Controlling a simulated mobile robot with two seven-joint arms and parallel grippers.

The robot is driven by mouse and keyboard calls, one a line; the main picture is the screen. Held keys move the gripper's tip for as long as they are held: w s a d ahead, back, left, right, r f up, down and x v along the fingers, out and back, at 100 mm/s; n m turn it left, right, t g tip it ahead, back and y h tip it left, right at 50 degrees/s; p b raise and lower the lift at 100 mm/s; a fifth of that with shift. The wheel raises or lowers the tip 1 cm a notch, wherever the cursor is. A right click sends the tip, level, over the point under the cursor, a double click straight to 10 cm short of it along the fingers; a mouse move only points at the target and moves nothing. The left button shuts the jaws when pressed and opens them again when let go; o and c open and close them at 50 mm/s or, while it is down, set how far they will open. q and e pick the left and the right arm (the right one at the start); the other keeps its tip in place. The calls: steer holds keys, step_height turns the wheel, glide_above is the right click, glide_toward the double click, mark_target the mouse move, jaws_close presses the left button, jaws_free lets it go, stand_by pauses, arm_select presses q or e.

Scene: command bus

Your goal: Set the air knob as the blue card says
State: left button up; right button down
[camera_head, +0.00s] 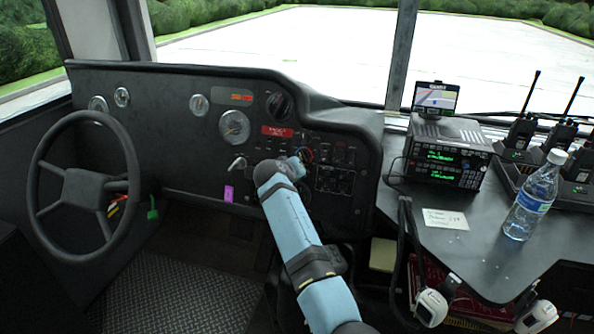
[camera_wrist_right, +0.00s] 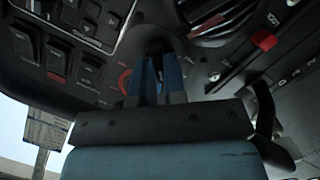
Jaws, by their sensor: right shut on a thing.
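My right arm reaches up to the dashboard, and its gripper (camera_head: 300,158) is at the switch panel. A small red arc (camera_head: 308,153) shows beside its tip. In the right wrist view the two blue fingers (camera_wrist_right: 159,68) are close together on a dark knob (camera_wrist_right: 156,46), mostly hidden between them. A red ring mark (camera_wrist_right: 124,82) lies just left of the fingers. The knob's pointer and setting are hidden. I see no card that is clearly blue. A pale card (camera_head: 445,219) with unreadable writing lies on the right console. My left gripper is out of view.
Rocker switches (camera_wrist_right: 75,60) and a round vent (camera_wrist_right: 215,18) sit close to the fingers. A silver lever (camera_head: 238,164) and a purple tag (camera_head: 229,194) are left of the arm. A steering wheel (camera_head: 84,188), radio (camera_head: 447,152) and water bottle (camera_head: 535,197) stand farther off.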

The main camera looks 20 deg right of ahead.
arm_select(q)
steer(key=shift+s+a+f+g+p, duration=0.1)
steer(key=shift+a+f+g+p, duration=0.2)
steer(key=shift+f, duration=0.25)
arm_select(e)
steer(key=shift+d+m+y, duration=0.1)
steer(key=shift+m+y, duration=0.2)
steer(key=shift+m, duration=0.6)
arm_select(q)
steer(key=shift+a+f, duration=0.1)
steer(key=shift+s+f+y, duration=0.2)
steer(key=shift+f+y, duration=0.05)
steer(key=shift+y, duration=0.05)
arm_select(e)
steer(key=c, duration=1.2)
jaws_free()
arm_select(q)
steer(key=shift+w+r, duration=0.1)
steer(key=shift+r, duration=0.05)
